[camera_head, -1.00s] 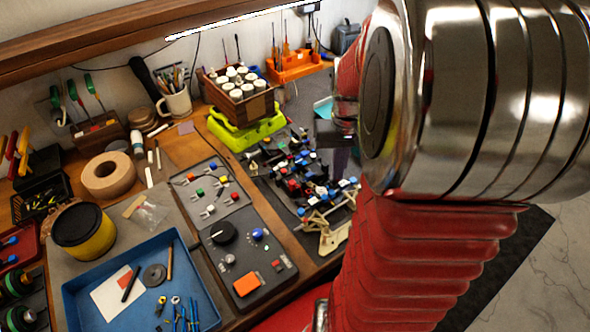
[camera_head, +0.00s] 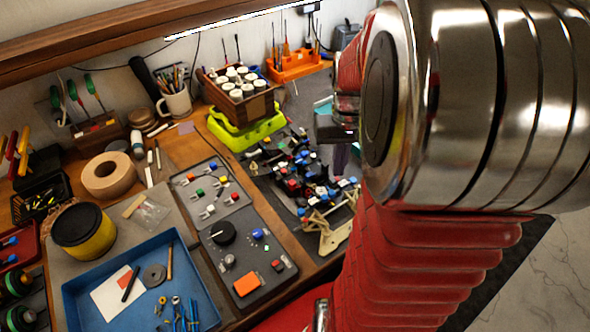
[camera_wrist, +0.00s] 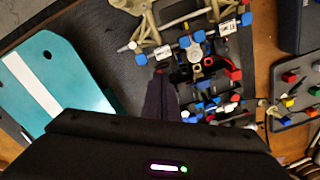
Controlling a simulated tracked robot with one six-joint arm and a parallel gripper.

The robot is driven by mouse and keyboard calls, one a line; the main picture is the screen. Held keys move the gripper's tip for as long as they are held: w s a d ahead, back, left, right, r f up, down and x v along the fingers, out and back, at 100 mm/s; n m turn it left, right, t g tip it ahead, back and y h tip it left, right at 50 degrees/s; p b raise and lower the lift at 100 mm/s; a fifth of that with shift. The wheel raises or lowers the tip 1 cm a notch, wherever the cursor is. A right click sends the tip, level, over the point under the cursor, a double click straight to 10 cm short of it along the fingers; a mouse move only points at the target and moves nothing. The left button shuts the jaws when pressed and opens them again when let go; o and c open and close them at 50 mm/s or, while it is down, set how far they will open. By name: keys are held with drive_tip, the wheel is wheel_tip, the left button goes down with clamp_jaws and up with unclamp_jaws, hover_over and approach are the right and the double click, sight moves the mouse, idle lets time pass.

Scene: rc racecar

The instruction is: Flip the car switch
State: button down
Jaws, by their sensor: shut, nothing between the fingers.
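The racecar chassis (camera_head: 300,180), with blue, red and white parts and pale suspension arms, sits on the dark mat. It also shows in the wrist view (camera_wrist: 205,65), to the right of the fingers. My gripper (camera_wrist: 160,75) shows there as dark, narrow fingers that are shut and empty. Their tips lie beside the chassis's left edge in the picture; I cannot tell whether they touch it. In the head view the gripper (camera_head: 341,160) is partly hidden behind my wrist, at the chassis's right side. I cannot make out the switch clearly.
A teal panel with a white stripe (camera_wrist: 55,80) lies left of the fingers. A grey tray with coloured parts (camera_wrist: 296,90) lies to the right. A lime-green stand (camera_head: 247,130) carries a wooden box of white-topped bottles. A blue tray (camera_head: 85,268) holds small tools.

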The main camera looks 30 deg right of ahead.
sight(335, 182)
wheel_tip(335, 182, up, 5)
drive_tip(key=shift+r, duration=0.1)
idle(0.7)
idle(0.5)
drive_tip(key=shift+s+a+f+m, duration=0.3)
drive_tip(key=shift+a+f, duration=0.2)
drive_tip(key=shift+a, duration=0.05)
drive_tip(key=s+a+r+n+t, duration=0.1)
drive_tip(key=a+r+n+t, duration=0.1)
drive_tip(key=a, duration=0.9)
drive_tip(key=s+a+r+n+t, duration=0.2)
drive_tip(key=a+r+n+t, duration=0.1)
drive_tip(key=a, duration=0.8)
wheel_tip(335, 182, up, 2)
drive_tip(key=shift+s+r+n+t, duration=0.1)
drive_tip(key=shift+s+n+t, duration=0.2)
drive_tip(key=shift+n, duration=0.3)
drive_tip(key=shift+a, duration=0.15)
